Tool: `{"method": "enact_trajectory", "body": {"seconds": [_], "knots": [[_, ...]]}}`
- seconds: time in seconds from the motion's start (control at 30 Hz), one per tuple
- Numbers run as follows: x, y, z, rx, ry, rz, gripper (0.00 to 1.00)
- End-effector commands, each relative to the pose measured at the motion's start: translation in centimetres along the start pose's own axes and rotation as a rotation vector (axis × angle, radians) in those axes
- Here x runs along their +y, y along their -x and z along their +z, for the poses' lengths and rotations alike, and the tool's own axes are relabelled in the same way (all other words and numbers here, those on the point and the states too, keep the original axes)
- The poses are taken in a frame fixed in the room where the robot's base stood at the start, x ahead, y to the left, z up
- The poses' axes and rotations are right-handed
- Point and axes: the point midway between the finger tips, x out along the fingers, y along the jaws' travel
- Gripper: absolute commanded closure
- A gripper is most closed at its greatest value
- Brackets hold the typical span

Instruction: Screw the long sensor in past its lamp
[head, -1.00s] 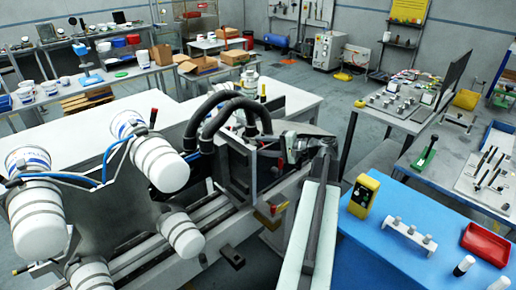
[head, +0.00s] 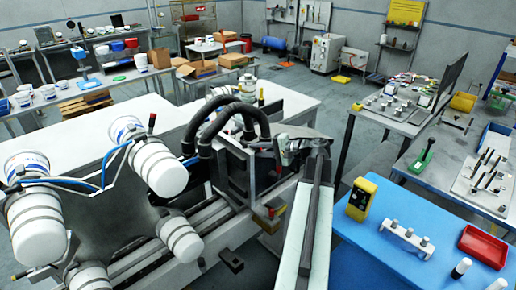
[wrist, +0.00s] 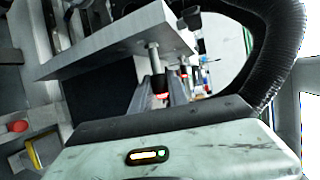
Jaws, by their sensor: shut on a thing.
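A metal sensor (wrist: 153,58) passes through a light grey bracket plate (wrist: 115,47) in the wrist view. A red glow shows at its lower end. My gripper (wrist: 162,90) is shut around this sensor below the plate. A second, similar sensor (wrist: 183,72) with a red glow stands just behind it. I cannot tell how far the held sensor is threaded in, and the jaws hide part of it. In the head view my gripper (head: 290,146) is at the machine's side, and its fingertips and the sensor are too small to make out.
Black hoses (head: 233,112) arch over the machine close to my gripper, and one (wrist: 275,50) curves at the right of the wrist view. White rollers (head: 158,170) stand at the left. A blue table (head: 395,265) at the right holds a yellow meter (head: 361,200) and a red tray (head: 483,246).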

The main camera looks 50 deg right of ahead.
Motion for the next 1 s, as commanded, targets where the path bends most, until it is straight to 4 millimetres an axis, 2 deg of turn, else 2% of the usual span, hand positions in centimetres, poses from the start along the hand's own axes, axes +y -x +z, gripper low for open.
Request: {"method": "enact_trajectory", "body": {"seconds": [0.03, 0.13, 0.6, 1.0], "knots": [[-0.61, 0.16, 0.08, -0.001, -0.009, 0.025, 1.0], [-0.79, 0.2, 0.09, -0.001, -0.033, 0.086, 1.0], [-0.59, 0.05, 0.07, -0.004, -0.169, 0.415, 1.0], [-0.09, -0.02, 0.11, -0.003, -0.23, 0.564, 1.0]]}}
